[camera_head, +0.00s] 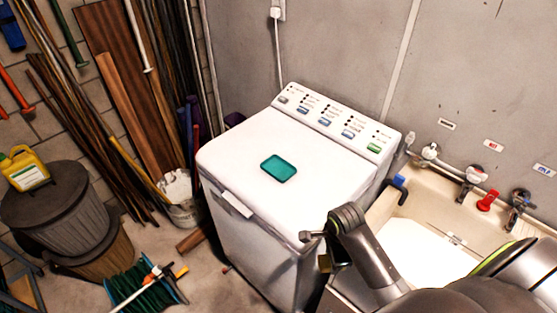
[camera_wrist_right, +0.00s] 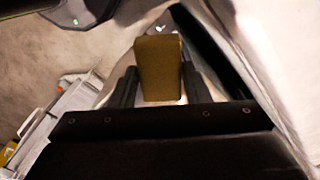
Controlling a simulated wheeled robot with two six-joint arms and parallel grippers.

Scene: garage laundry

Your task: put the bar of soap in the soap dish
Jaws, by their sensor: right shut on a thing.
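The soap dish is a teal rounded rectangle (camera_head: 279,168) lying on the white lid of the washing machine, and it looks empty. My right gripper (camera_wrist_right: 157,88) is shut on the bar of soap, a yellow-brown block (camera_wrist_right: 159,66) standing up between the two dark fingers. In the head view a small part of the soap (camera_head: 324,263) shows beside my right wrist, at the machine's front right corner. The soap is lower than the lid and apart from the dish, to its front right. The rest of the gripper is mostly hidden by my own arm there. My left gripper is not in view.
The washing machine's control panel (camera_head: 336,122) rises behind the lid. A beige sink (camera_head: 432,203) with taps stands to its right. The lid around the dish is clear. Bins (camera_head: 60,208), a coiled green hose (camera_head: 146,287) and a bucket (camera_head: 181,213) stand at left.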

